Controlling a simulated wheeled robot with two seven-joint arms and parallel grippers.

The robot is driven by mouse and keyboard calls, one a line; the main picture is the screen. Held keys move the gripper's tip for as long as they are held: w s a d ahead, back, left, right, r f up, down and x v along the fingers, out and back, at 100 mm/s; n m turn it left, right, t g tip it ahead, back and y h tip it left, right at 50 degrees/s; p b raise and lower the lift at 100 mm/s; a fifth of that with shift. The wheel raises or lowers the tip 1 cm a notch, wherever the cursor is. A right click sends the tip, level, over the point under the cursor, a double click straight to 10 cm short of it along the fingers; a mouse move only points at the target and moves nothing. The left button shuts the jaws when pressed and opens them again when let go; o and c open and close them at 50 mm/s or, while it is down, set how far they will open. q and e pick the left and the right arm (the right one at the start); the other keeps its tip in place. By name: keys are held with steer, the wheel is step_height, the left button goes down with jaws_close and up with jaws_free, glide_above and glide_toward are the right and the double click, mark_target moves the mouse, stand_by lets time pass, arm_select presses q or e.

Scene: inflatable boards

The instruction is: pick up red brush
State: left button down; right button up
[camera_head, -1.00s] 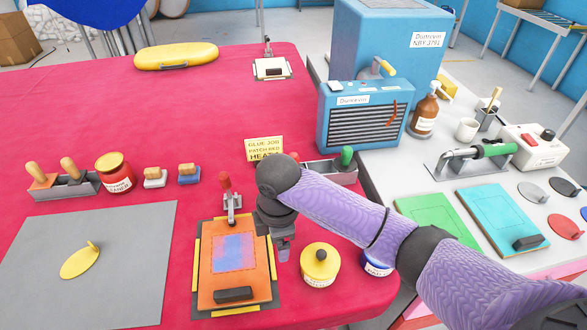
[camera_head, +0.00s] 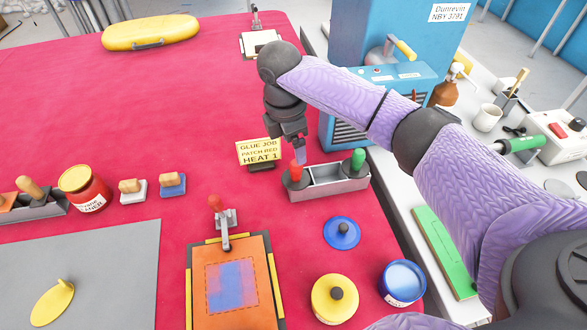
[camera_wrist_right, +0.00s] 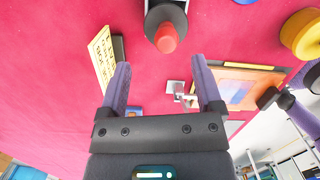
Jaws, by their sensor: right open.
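The red brush (camera_head: 297,170) stands upright at the left end of a grey holder (camera_head: 318,188), its red handle pointing up. In the right wrist view its red tip (camera_wrist_right: 166,38) shows with a dark round part around it, beyond the fingers. My right gripper (camera_head: 299,150) is just above and behind the red handle in the head view. Its two purple fingers (camera_wrist_right: 163,88) are spread apart with nothing between them. My left gripper is in neither view.
A green-handled brush (camera_head: 357,162) stands at the holder's right end. A yellow sign (camera_head: 256,152) is close to the left. A blue lid (camera_head: 342,226), a yellow-lidded jar (camera_head: 334,300) and a clamped orange board (camera_head: 265,280) lie in front.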

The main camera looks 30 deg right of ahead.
mark_target(295, 163)
steer(key=f+b, duration=0.1)
steer(key=f, duration=0.1)
steer(key=f+b, duration=0.1)
steer(key=f, duration=0.5)
steer(key=shift+s+d+b, duration=0.2)
steer(key=shift+s+b, duration=0.2)
steer(key=shift+r, duration=0.15)
steer(key=shift+c, duration=1)
jaws_close()
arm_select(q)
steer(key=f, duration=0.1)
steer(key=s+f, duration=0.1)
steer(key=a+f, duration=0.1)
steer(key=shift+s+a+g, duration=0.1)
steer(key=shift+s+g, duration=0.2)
